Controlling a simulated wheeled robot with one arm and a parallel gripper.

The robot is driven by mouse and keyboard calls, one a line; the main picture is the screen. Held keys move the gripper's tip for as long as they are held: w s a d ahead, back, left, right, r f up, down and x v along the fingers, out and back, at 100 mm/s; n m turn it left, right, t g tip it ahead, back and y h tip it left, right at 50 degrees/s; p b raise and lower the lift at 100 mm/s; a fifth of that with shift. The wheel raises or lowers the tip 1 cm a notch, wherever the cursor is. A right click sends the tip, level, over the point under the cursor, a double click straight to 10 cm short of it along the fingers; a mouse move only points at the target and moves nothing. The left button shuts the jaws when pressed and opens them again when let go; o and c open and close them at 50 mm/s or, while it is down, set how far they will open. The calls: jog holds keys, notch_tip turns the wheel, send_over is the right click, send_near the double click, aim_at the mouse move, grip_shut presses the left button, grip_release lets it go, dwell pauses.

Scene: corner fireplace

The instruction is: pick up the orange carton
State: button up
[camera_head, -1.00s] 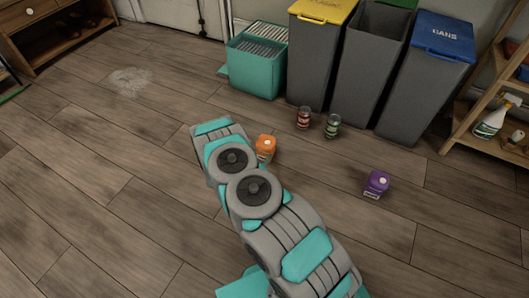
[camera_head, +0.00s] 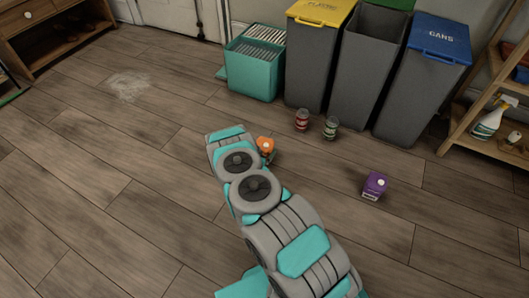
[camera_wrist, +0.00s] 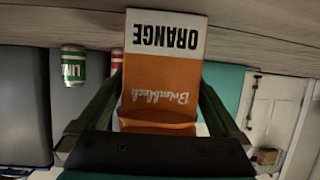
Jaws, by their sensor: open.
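The orange carton (camera_head: 265,144) stands on the wooden floor, partly hidden behind my arm in the head view. In the wrist view, which is upside down, the orange carton (camera_wrist: 165,60) fills the middle, with its "ORANGE" label facing the camera. My gripper (camera_wrist: 160,88) is open, with one dark finger on each side of the carton. Whether the fingers touch it, I cannot tell. In the head view the gripper is mostly hidden by my arm.
A red can (camera_head: 302,119) and a green can (camera_head: 331,127) stand behind the carton, near the tall bins (camera_head: 368,75). A purple carton (camera_head: 375,186) stands to the right. A teal crate (camera_head: 254,68) is at the back.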

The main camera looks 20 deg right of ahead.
aim_at(263, 147)
jog(key=c, duration=1.1)
jog(key=shift+r, duration=0.1)
jog(key=shift+r, duration=0.85)
jog(key=shift+s+a+r, duration=0.1)
jog(key=shift+s+r, duration=0.1)
jog(key=shift+r, duration=0.3)
jog(key=shift+s+a+r, duration=0.1)
jog(key=shift+s+r, duration=0.05)
jog(key=shift+r, duration=0.3)
jog(key=s+a, duration=0.2)
jog(key=s, duration=0.2)
jog(key=s+a+r, duration=0.1)
jog(key=s, duration=0.4)
jog(key=s+a+b, duration=0.1)
jog(key=s+a, duration=0.1)
jog(key=s, duration=0.3)
jog(key=shift+s+a+r, duration=0.1)
jog(key=shift+a+r, duration=0.05)
jog(key=shift+a, duration=0.15)
